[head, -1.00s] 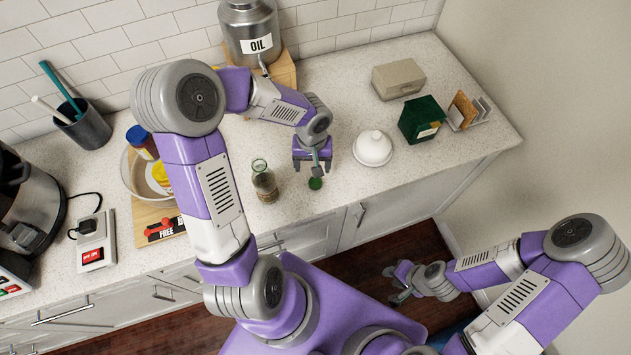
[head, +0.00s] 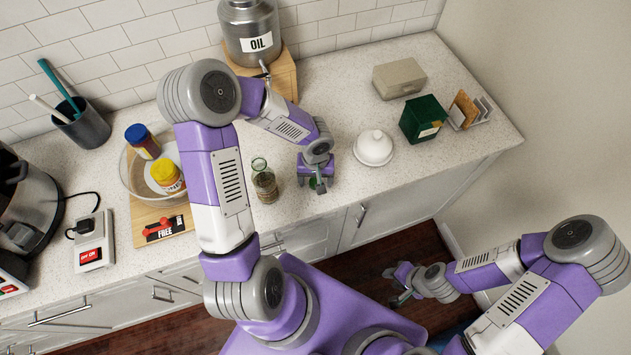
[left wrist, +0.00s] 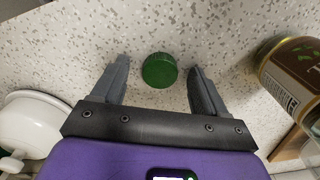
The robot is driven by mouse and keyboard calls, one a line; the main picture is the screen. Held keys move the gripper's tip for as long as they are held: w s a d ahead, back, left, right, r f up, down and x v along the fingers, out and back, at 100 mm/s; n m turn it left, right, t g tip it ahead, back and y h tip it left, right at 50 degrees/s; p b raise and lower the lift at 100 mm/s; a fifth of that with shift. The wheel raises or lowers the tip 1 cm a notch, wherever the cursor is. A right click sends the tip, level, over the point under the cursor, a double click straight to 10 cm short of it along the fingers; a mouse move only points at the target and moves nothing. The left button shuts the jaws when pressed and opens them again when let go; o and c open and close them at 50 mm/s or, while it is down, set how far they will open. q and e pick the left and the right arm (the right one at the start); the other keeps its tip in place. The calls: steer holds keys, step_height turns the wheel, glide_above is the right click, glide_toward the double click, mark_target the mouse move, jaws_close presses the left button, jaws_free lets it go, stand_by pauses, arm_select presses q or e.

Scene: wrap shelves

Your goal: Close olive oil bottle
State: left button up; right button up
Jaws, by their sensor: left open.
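The olive oil bottle (head: 264,182) stands upright on the counter, its glass neck uncapped. It also shows at the right of the left wrist view (left wrist: 294,80). A green cap (left wrist: 159,71) lies on the counter, between the fingertips of my open left gripper (left wrist: 157,85) and apart from both. In the head view the left gripper (head: 317,187) points down just right of the bottle and mostly hides the cap. My right gripper (head: 396,287) is away from the counter at the lower right, small in the picture; its jaw state is unclear.
A white lidded dish (head: 373,148) stands right of the left gripper. An oil dispenser (head: 250,35) stands on a wooden stand behind. A glass bowl (head: 130,178) and jars (head: 166,175) are to the left. A green box (head: 422,119) is at the right.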

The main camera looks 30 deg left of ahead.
mark_target(316, 182)
arm_select(q)
steer(key=c, duration=1.1)
steer(key=shift+r, duration=0.15)
steer(key=shift+c, duration=0.2)
step_height(316, 182, up, 10)
steer(key=p, duration=0.1)
steer(key=shift+p, duration=0.3)
steer(key=shift+f, duration=0.2)
